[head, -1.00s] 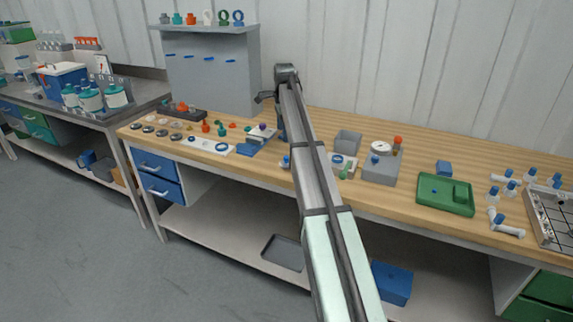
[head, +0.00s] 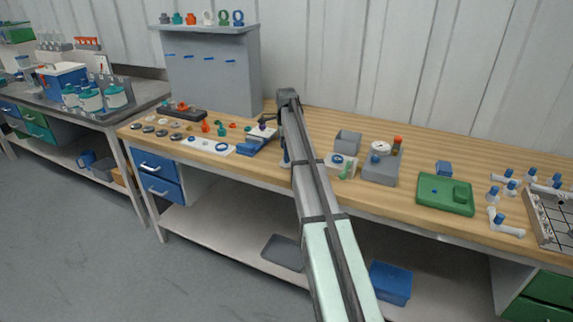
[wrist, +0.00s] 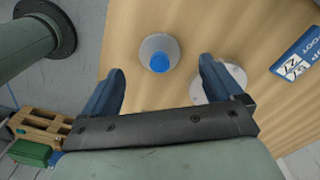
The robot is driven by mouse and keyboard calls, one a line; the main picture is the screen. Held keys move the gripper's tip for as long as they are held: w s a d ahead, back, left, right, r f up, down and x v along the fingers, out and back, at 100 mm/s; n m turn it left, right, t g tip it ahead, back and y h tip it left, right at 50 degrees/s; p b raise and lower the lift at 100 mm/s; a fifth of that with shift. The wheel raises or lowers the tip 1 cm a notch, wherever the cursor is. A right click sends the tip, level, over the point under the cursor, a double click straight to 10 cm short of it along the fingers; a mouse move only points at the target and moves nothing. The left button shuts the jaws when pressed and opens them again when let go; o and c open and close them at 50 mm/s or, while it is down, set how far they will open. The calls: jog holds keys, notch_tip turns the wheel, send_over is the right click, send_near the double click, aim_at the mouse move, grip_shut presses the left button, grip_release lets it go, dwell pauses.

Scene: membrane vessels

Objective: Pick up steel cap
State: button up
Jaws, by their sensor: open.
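A round grey disc with a blue knob (wrist: 160,54), which looks like the steel cap, lies on the wooden bench top in the wrist view. It sits ahead of and between the tips of my gripper (wrist: 162,68). The blue fingers are spread wide and nothing is between them. A second pale round disc (wrist: 232,82) lies beside and partly behind the right finger. In the head view my gripper is low over the front part of the bench, mostly hidden by my arm, and I cannot make out the cap there.
In the wrist view a blue and white label card (wrist: 298,56) lies at the right. In the head view a grey open box (head: 348,141) and a grey block with a gauge (head: 380,168) stand right of my arm. A green tray (head: 445,194) is further right.

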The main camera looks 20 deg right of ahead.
jog(key=shift+s+f, duration=0.1)
jog(key=shift+f, duration=2.25)
jog(key=shift+c, duration=0.3)
jog(key=c, duration=1.2)
